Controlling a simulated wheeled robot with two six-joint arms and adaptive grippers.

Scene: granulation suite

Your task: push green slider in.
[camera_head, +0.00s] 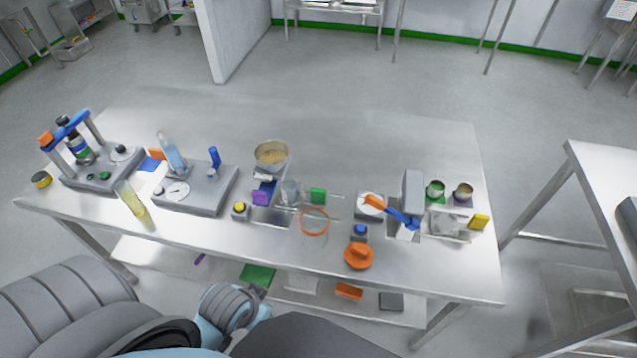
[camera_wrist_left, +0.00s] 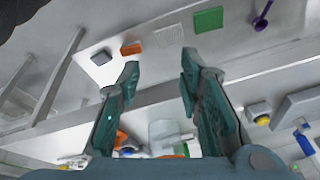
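A small green block (camera_head: 318,196), which looks like the green slider, sits beside thin metal rails near the middle of the steel table. It stands right of a purple block (camera_head: 260,197) and behind an orange ring (camera_head: 314,221). The head view shows grey arm parts at the bottom but no left fingertips. My right gripper is not in view.
The steel table (camera_head: 300,113) has its back strip clear. A grey press (camera_head: 102,170) and a grey instrument (camera_head: 197,188) stand left. A green panel (camera_head: 257,275) lies on the under-shelf.

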